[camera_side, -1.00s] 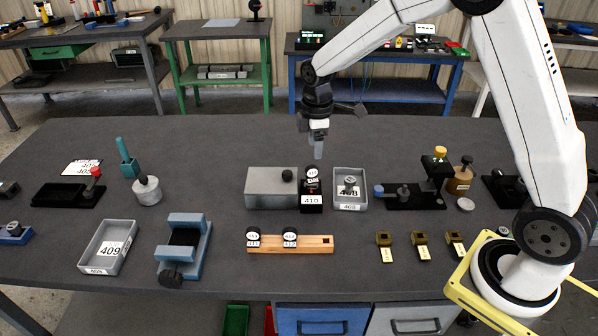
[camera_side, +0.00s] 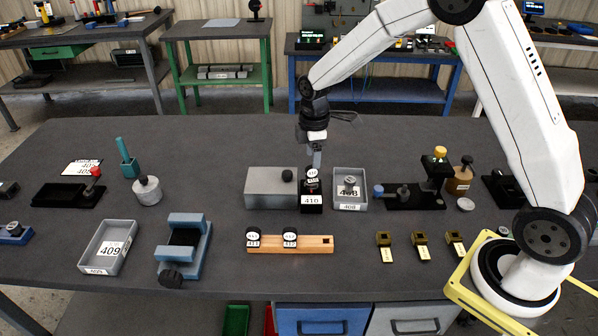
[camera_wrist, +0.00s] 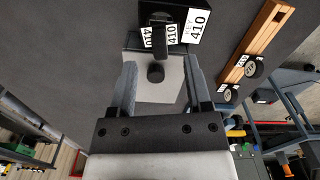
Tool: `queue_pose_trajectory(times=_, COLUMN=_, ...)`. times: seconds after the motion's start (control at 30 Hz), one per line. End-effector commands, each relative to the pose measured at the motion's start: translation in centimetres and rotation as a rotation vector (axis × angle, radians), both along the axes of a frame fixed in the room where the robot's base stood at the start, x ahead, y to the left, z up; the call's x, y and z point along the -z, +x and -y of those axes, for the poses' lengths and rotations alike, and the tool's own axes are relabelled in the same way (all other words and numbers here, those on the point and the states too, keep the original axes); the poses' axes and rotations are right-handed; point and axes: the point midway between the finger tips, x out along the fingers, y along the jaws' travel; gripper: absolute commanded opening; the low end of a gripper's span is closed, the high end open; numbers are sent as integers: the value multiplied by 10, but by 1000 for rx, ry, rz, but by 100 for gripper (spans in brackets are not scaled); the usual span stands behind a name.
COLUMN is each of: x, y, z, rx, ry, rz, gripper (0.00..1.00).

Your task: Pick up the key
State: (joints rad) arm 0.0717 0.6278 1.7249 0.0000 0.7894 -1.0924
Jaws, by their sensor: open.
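What looks like the key, a black round-headed piece with a white tag (camera_side: 312,174), stands upright in a black block labelled 410 (camera_side: 312,200). In the wrist view, the black block (camera_wrist: 195,25) is at the top, with a dark upright piece (camera_wrist: 160,42) beside its tag. My gripper (camera_side: 316,158) is open, pointing down just above the key's head. In the wrist view, my gripper's fingers (camera_wrist: 160,68) stand apart with nothing held between them. Whether they touch the key cannot be told.
A grey box with a black knob (camera_side: 268,190) is left of the block. A grey tray labelled 408 (camera_side: 349,203) is close on the right. A wooden rack (camera_side: 318,244) with two tagged round-headed pieces lies in front. Several brass pieces (camera_side: 420,247) lie at front right.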

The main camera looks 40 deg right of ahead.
Motion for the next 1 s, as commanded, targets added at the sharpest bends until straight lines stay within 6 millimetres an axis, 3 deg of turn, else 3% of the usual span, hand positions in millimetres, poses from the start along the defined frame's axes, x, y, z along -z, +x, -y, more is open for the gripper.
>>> queue_pose_trajectory(times=0.4, x=43, y=1, z=-2, rx=0, ry=0, rz=-1, gripper=63)
queue_pose_trajectory(times=0.97, x=46, y=1, z=-2, rx=0, ry=-1, rz=1, gripper=63)
queue_pose_trajectory(times=1.0, x=46, y=1, z=-2, rx=0, ry=-1, rz=1, gripper=57)
